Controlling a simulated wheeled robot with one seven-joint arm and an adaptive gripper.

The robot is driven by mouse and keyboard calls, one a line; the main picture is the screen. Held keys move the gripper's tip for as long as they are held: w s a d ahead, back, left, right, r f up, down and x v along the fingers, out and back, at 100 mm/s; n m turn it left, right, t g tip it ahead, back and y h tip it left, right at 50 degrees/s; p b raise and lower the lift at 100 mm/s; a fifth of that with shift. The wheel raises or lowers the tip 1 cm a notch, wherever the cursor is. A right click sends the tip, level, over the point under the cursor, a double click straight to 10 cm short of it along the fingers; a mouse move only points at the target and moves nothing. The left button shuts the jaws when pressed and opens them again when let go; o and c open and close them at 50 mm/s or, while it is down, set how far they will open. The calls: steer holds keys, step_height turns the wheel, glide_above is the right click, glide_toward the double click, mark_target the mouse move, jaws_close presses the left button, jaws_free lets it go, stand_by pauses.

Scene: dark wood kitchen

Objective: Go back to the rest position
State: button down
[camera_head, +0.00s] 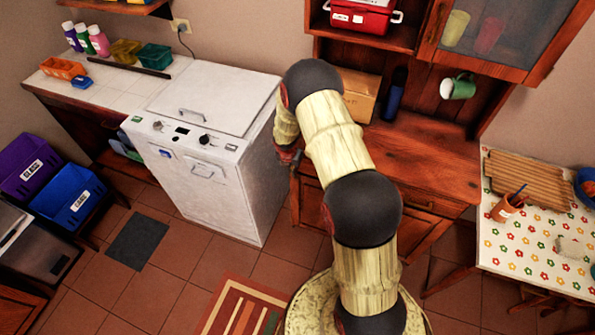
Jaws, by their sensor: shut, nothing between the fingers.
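My arm rises from the bottom right of the middle in the head view, with pale wood-look links and black joints. It bends up and to the left. My gripper (289,157) is a small dark shape below the arm's far end, partly hidden by the arm. It is shut and empty. It shows in front of the wooden cabinet, beside the right edge of the white washing machine (205,150).
A wooden hutch (430,165) stands behind the arm, with a green mug (458,87) hanging in it. A flower-patterned table (530,245) is at right. Purple (32,165) and blue (68,195) bins are at left. Tiled floor left of the striped rug (243,310) is mostly open.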

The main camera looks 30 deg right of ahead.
steer(key=w+p+v, duration=0.1)
steer(key=v, duration=0.5)
steer(key=shift+s+r, duration=0.35)
steer(key=shift+s, duration=0.15)
steer(key=shift+a, duration=0.15)
steer(key=s+a+r+m+g, duration=0.2)
steer(key=s+r+m+g, duration=0.1)
steer(key=s+m, duration=0.85)
steer(key=s+a+r+m+t+b, duration=0.2)
steer(key=s+a+r+m, duration=0.2)
steer(key=r, duration=0.7)
steer(key=s+a+r+m+t+y+b, duration=0.1)
steer(key=s+a+r+m+t+b, duration=0.1)
steer(key=s+a+r+m, duration=0.3)
steer(key=s+a+r+m+t+y+b, duration=0.1)
steer(key=s+a+r+m, duration=0.4)
steer(key=s+r, duration=0.5)
step_height(320, 180, up, 7)
steer(key=shift+s+a+f+t+b, duration=0.1)
steer(key=shift+s+a+t+b, duration=0.1)
steer(key=shift+a+t+b, duration=0.55)
